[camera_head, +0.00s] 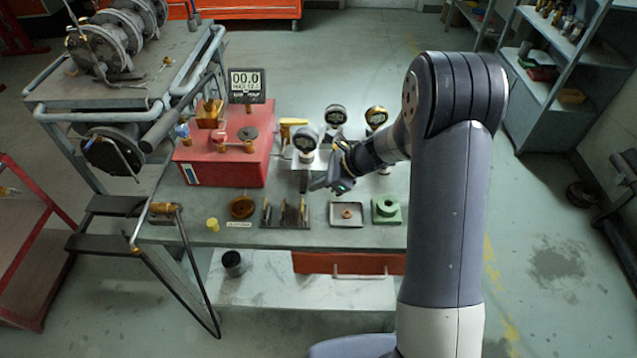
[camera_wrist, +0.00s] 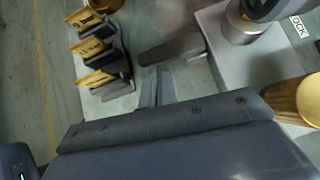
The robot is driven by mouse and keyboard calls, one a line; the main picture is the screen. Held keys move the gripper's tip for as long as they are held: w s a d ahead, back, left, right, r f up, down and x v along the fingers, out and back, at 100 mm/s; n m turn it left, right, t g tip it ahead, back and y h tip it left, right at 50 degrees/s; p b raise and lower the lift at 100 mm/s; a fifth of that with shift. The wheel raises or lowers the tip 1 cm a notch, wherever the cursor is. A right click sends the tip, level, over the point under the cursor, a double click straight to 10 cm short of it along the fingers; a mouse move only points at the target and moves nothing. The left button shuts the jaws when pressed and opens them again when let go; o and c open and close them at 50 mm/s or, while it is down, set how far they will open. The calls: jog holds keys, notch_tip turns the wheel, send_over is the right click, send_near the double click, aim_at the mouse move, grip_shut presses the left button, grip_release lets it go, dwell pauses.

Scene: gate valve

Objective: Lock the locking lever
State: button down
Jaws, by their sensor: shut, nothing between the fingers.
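A dark grey flat bar, apparently the locking lever (camera_wrist: 172,48), juts out from the edge of a pale plate in the wrist view. In the head view it seems to be the narrow grey piece (camera_head: 303,179) below the left gauge. My gripper (camera_head: 318,185) is low over the bench, just right of that piece. In the wrist view my gripper's fingers (camera_wrist: 157,80) are shut and empty, with their tips close to the bar. I cannot tell whether they touch it. A white label (camera_wrist: 298,26) reading "OCK", partly cut off, is at the upper right.
A black rack with brass plates (camera_head: 285,214), a small tray (camera_head: 346,214) and a green block (camera_head: 386,209) line the bench front. A red box (camera_head: 223,158) stands left.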

aim_at(301, 190)
jog(key=shift+s+a, duration=0.1)
jog(key=m+t+b, duration=0.1)
jog(key=a+m+t+b, duration=0.1)
jog(key=m+h+b, duration=0.1)
jog(key=shift+s+a+f+m+t, duration=0.2)
jog(key=shift+s+a+m+t, duration=0.1)
jog(key=shift+s+t, duration=0.1)
jog(key=a+m+t+h+b, duration=0.1)
jog(key=m, duration=0.1)
jog(key=a+m+t+h+b, duration=0.1)
jog(key=m, duration=0.1)
jog(key=shift+s+a+r+m+t+b, duration=0.1)
jog(key=shift+a+m+t+b, duration=0.1)
jog(key=shift+m+t+b, duration=0.15)
jog(key=shift+w+a+r, duration=0.1)
jog(key=shift+w+a, duration=0.3)
jog(key=shift+a, duration=0.55)
jog(key=shift+w, duration=0.1)
jog(key=shift+w+d, duration=0.45)
jog(key=shift+d, duration=0.2)
